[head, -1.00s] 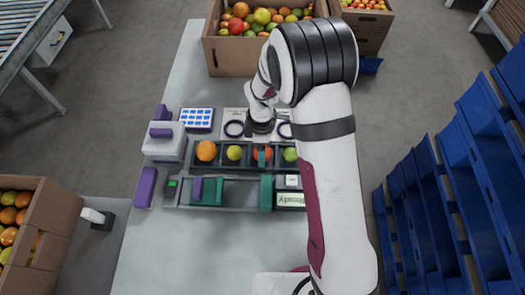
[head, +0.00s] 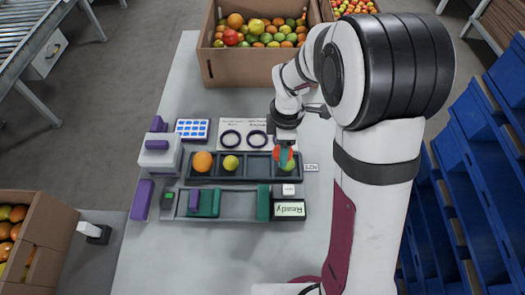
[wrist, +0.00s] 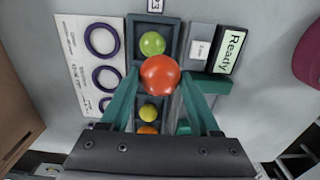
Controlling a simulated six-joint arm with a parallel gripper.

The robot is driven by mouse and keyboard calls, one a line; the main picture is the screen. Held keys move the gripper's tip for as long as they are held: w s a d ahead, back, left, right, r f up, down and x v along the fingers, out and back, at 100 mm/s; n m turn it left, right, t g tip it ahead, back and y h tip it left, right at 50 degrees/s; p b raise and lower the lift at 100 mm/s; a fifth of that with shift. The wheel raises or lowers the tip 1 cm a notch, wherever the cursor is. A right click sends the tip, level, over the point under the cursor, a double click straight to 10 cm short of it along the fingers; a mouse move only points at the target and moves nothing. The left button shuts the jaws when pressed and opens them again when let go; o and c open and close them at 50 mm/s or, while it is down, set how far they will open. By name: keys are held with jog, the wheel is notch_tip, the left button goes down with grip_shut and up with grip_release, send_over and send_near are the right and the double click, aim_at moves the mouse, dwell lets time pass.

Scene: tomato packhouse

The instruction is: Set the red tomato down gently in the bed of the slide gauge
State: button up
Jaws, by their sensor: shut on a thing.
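My gripper (wrist: 160,88) is shut on the red tomato (wrist: 160,75), held between its two teal fingers. In the head view the red tomato (head: 278,154) shows beside a finger, over the right part of the dark sorting tray (head: 258,178). It appears raised above the tray. The slide gauge (head: 236,217) lies in front of the tray. Its bed (head: 238,205) is empty between a green jaw with a purple block (head: 207,204) and a green end jaw (head: 263,204). In the wrist view my right finger covers part of the gauge.
The tray holds an orange tomato (head: 202,161), a yellow-green one (head: 231,163) and a green one (wrist: 152,43); its third compartment is empty. A "Ready" display (head: 290,208) and white block (head: 289,190) adjoin the gauge's right end. A ring card (head: 244,126) lies behind. The front table is clear.

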jog(key=s+d+r, duration=0.1)
jog(key=d+r, duration=0.2)
jog(key=d, duration=0.2)
jog(key=s+a+f+m, duration=0.1)
jog(key=s+a+m, duration=0.1)
jog(key=a, duration=0.3)
jog(key=s+a+f+m, duration=0.2)
jog(key=s+a+m, duration=0.1)
jog(key=a, duration=0.2)
jog(key=s+a+f+m, duration=0.2)
jog(key=s+a+m, duration=0.1)
jog(key=a, duration=0.2)
jog(key=shift+s, duration=0.1)
jog(key=shift+s+a+f+m, duration=0.2)
jog(key=shift+f+m, duration=0.05)
jog(key=shift+f, duration=0.45)
jog(key=shift+s+a+f+m, duration=0.15)
jog(key=shift+s+f+m, duration=0.1)
jog(key=shift+f, duration=0.45)
jog(key=shift+w+f, duration=0.1)
jog(key=shift+f, duration=0.5)
jog(key=shift+f, duration=0.55)
jog(key=o, duration=1)
jog(key=shift+c, duration=0.4)
